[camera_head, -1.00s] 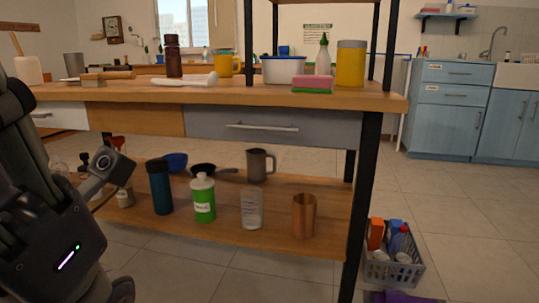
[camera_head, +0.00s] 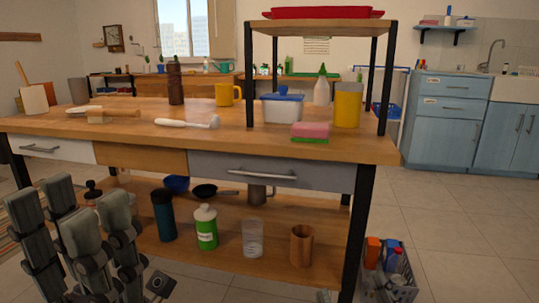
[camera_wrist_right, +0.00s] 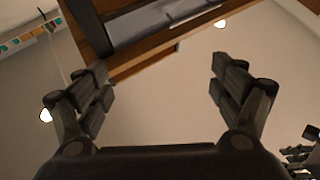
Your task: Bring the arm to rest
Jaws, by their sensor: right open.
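My left gripper (camera_head: 75,225) is at the lower left of the head view, in front of the workbench. Its dark grey fingers point up, look spread and hold nothing visible. My right gripper (camera_wrist_right: 160,85) shows only in the right wrist view. Its two fingers are wide apart with nothing between them. Beyond its fingers are the pale ceiling and a dark grey drawer front. A small dark gripper-like part shows at that view's lower right edge.
The wooden workbench (camera_head: 340,150) bears a mug (camera_head: 228,94), a sponge (camera_head: 310,131) and jars. Its lower shelf (camera_head: 278,252) holds a green-labelled bottle (camera_head: 206,228) and cups. A basket (camera_head: 390,272) stands on the floor at right.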

